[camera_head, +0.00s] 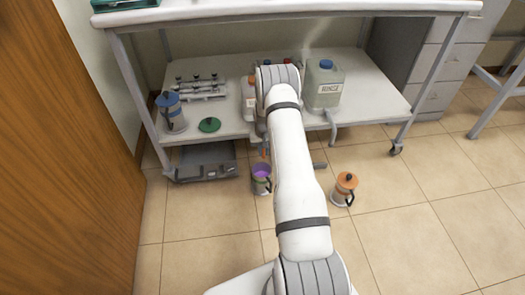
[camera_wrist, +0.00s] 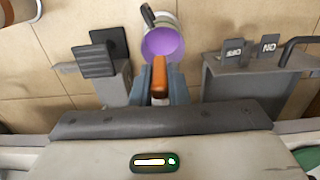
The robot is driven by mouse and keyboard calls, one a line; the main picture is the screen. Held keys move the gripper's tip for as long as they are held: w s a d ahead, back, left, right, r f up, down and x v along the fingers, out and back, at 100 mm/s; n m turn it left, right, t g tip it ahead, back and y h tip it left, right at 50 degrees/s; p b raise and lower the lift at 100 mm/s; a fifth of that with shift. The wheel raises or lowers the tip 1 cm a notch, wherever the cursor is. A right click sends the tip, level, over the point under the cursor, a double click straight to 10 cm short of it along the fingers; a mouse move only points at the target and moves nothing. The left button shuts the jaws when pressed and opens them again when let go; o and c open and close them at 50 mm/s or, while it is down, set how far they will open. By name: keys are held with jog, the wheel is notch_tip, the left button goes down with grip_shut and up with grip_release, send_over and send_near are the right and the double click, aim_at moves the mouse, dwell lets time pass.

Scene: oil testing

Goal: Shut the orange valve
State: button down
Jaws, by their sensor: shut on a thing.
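The orange valve (camera_wrist: 159,78) shows in the wrist view as a small upright handle at the centre. My gripper (camera_wrist: 159,90) is shut on it, with one grey finger on each side. In the head view a bit of orange (camera_head: 264,153) shows left of my arm, and my arm hides most of the gripper. A cup with a purple inside (camera_head: 262,172) stands on the floor below; it also shows beyond the valve in the wrist view (camera_wrist: 172,42).
A low shelf (camera_head: 365,100) holds a jug with a blue cap (camera_head: 325,85), a blue-topped pitcher (camera_head: 170,112) and a green lid (camera_head: 209,125). An orange-lidded pitcher (camera_head: 344,189) stands on the floor at right.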

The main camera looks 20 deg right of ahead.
jog(key=shift+a, duration=0.1)
jog(key=shift+y, duration=0.3)
jog(key=shift+d+f+t+y+b, duration=0.2)
jog(key=shift+d+t+y+b, duration=0.1)
jog(key=shift+y+b, duration=0.55)
jog(key=y+b, duration=0.2)
jog(key=shift+d+f+t+y+b, duration=0.2)
jog(key=shift+t+y+b, duration=0.05)
jog(key=shift+t+b, duration=0.15)
jog(key=shift+s+d+f+t+y+b, duration=0.15)
jog(key=shift+t+y+b, duration=0.45)
jog(key=shift+y+b, duration=1.15)
jog(key=shift+d+f+t+y+b, duration=0.15)
jog(key=shift+t+y+b, duration=0.65)
jog(key=shift+y, duration=1.6)
jog(key=shift+s+d+f+t+y+b, duration=0.15)
jog(key=shift+t+y+b, duration=0.25)
jog(key=shift+y+b, duration=1.45)
jog(key=shift+w+a+y, duration=0.1)
jog(key=shift+y, duration=0.2)
